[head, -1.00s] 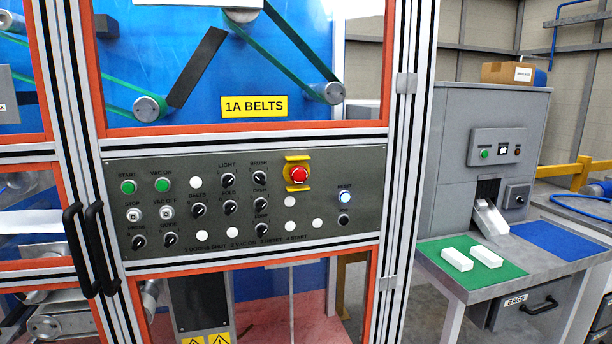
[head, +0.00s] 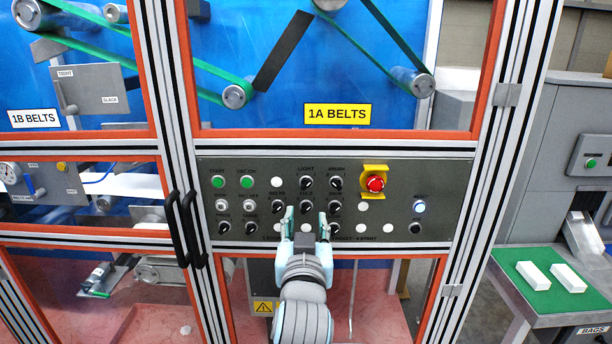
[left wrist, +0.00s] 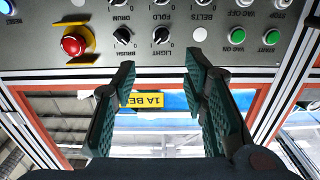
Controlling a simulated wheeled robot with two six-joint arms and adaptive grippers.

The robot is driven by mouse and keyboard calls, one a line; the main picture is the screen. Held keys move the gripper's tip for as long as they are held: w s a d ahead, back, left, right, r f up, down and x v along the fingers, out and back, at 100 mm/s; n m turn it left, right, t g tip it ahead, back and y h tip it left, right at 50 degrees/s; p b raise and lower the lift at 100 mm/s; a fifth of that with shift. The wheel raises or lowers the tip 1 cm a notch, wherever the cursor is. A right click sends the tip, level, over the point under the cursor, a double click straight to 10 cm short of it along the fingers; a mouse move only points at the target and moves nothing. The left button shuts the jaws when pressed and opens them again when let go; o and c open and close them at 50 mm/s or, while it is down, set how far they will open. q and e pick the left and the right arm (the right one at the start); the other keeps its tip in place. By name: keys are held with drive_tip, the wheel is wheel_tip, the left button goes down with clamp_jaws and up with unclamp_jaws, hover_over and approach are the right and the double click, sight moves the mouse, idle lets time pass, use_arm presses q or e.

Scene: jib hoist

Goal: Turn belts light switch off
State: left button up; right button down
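The LIGHT switch (head: 306,183) is a black rotary knob with a white pointer mark, in the top row of the dark control panel (head: 395,165) below the yellow 1A BELTS sign (head: 337,114). The LIGHT knob also shows upside down in the left wrist view (left wrist: 161,36); its pointer looks tilted, but I cannot surely read the setting. My left gripper (head: 306,217) is open and empty in front of the panel, lower in the picture than the LIGHT knob. In the left wrist view its fingers (left wrist: 160,65) stand apart, with the knob beyond the gap. My right gripper is not visible.
The BRUSH knob (head: 336,183) is right of LIGHT; FOLD (head: 306,197) and BELTS (head: 278,207) knobs are close below. A red emergency button (head: 375,184) sits farther right. Black door handles (head: 181,228) stick out at left. A bench with a green mat (head: 540,285) stands at right.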

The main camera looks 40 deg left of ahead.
sight(306, 186)
use_arm(q)
drive_tip(key=p+x, duration=0.1)
drive_tip(key=x, duration=1.3)
drive_tip(key=shift+a, duration=0.25)
drive_tip(key=shift+c, duration=0.2)
clamp_jaws()
